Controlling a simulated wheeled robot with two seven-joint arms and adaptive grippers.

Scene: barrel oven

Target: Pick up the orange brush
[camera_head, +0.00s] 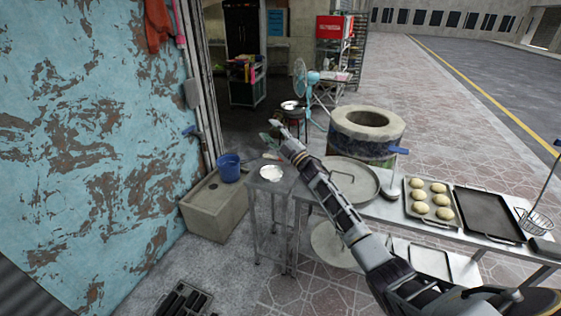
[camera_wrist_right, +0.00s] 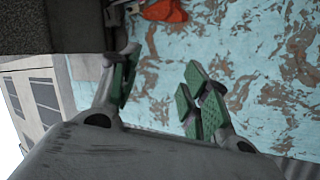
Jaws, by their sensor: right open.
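My right gripper (camera_head: 270,135) reaches out above the small metal table, with its green-padded fingers past the end of my arm. In the right wrist view the gripper (camera_wrist_right: 160,92) is open, with nothing between its fingers. A small orange-pink item (camera_head: 272,156) lies at the back of the small table, below the gripper and apart from it. It may be the orange brush, but it is too small to tell. My left gripper is not in view.
The small metal table (camera_head: 277,188) also holds a white bowl (camera_head: 271,173). The round oven (camera_head: 367,125) and a long table with a dough tray (camera_head: 415,211) are at right. Orange-red cloth (camera_head: 157,25) hangs on the blue wall.

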